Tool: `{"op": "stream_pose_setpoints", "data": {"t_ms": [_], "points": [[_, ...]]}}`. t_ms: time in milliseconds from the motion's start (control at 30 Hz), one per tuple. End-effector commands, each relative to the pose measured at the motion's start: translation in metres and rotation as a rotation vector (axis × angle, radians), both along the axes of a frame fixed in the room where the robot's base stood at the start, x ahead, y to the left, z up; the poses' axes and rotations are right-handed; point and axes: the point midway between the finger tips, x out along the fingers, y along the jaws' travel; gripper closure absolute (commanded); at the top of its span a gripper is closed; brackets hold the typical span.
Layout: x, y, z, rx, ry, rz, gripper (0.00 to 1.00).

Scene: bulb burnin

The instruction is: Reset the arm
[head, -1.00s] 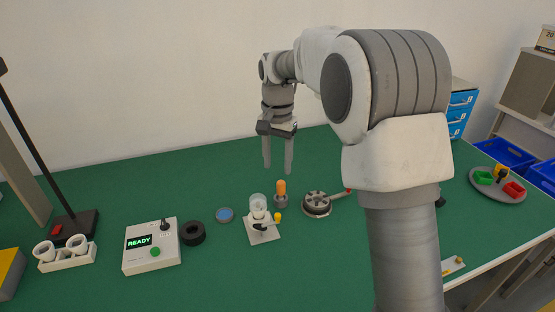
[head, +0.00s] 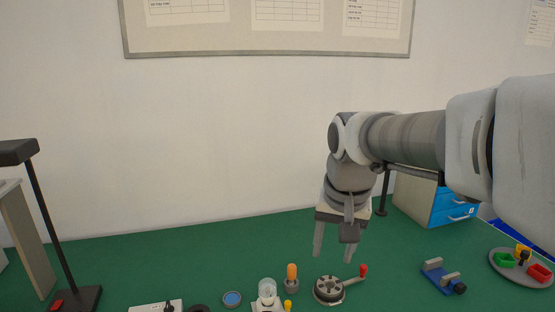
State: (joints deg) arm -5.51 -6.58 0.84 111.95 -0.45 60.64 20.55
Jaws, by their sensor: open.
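My gripper (head: 335,251) hangs from my arm at the right of centre in the head view. Its two fingers point down, apart and with nothing between them. It is above the green bench, over or behind a round grey fixture with a red-knobbed crank (head: 329,290); the exact height I cannot tell. My arm reaches in from the right edge.
An orange-topped screwdriver-like piece (head: 291,278), a clear cup on a stand (head: 267,291) and a blue disc (head: 232,299) stand at the front. A blue clamp (head: 441,278), a tray with coloured blocks (head: 507,257) and blue drawers (head: 455,213) are at right. A lamp (head: 60,230) stands left.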

Motion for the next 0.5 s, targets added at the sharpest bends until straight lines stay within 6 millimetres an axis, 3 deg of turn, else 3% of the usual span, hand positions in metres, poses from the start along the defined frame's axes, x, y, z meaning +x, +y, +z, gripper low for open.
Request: {"op": "stream_pose_setpoints", "data": {"t_ms": [200, 500], "points": [[-0.064, -0.021, 0.012, -0.028, -0.099, 0.083, 0.45], [-0.134, -0.037, -0.002, -0.082, -0.211, 0.186, 0.45]]}}
